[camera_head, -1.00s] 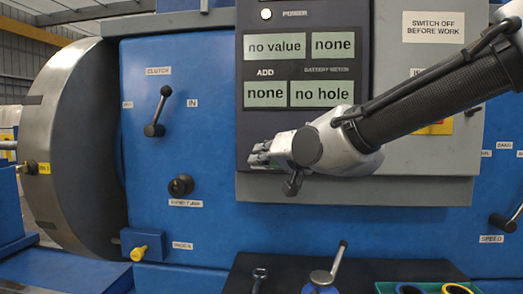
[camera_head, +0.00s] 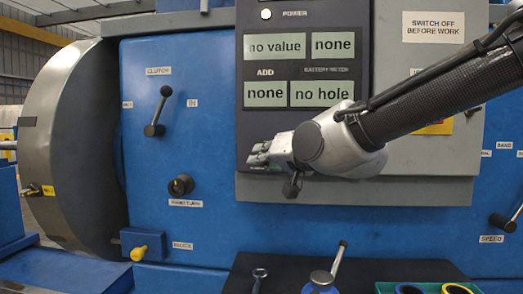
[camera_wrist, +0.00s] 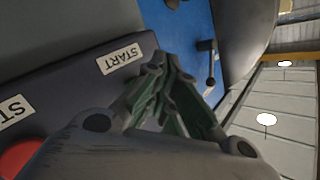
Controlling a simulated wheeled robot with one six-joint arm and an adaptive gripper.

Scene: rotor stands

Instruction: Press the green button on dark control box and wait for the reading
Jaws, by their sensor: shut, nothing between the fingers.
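The dark control box (camera_head: 305,120) is on the front of the blue machine. Its displays read "no value", "none", "none" and "no hole". My gripper (camera_head: 258,155) is shut and empty, with its fingertips at the lower left part of the box. In the wrist view, the shut fingers (camera_wrist: 158,72) are close to the box beside a "START" label (camera_wrist: 120,58). The green button is not visible; my gripper may be hiding it. I cannot tell whether the fingertips touch it. A red button (camera_wrist: 18,158) shows at the lower left of the wrist view.
A clutch lever (camera_head: 157,112) and a dark knob (camera_head: 181,185) are left of the box. A large grey disc (camera_head: 75,140) stands at the far left. A dark shelf (camera_head: 260,268) below carries tools and a green tray. A grey cabinet panel (camera_head: 420,190) lies behind my arm.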

